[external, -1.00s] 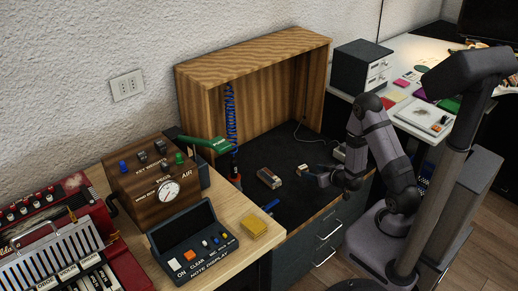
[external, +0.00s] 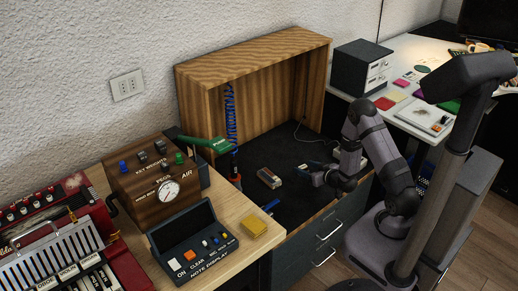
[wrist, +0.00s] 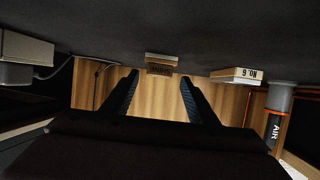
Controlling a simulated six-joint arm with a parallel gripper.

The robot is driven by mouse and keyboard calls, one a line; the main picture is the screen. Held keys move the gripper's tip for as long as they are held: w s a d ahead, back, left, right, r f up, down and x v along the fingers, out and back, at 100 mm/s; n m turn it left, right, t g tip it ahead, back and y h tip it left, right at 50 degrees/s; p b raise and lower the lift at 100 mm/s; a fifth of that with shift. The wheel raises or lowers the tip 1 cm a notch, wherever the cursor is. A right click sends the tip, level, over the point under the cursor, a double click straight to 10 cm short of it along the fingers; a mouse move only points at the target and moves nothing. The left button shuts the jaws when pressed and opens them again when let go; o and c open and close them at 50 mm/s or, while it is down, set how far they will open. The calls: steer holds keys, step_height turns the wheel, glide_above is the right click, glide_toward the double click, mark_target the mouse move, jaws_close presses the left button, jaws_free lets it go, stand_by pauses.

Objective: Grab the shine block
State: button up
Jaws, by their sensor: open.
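The shine block (wrist: 161,69) is a small brown block with a pale side and dark, upside-down lettering. In the wrist view it sits on the dark surface, centred just beyond my fingertips. In the external view a small pale piece (external: 303,167) that looks like it shows just beyond my gripper (external: 316,178). My gripper is open and empty. Its two dark ribbed fingers (wrist: 160,79) point at the block, one to each side in the picture, apart from it. The gap in depth is hard to judge.
A block marked No. 6 (wrist: 237,75) lies to one side; it also shows in the external view (external: 269,178). The wooden cabinet (external: 270,95) closes the back. The dark surface (external: 290,205) in front is largely clear.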

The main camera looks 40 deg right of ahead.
mark_target(302, 166)
steer(key=shift+x, duration=1.9)
steer(key=shift+d, duration=0.1)
steer(key=c, duration=1.1)
steer(key=shift+r, duration=0.1)
step_height(302, 166, up, 10)
steer(key=shift+f+p, duration=0.1)
steer(key=shift+p, duration=1)
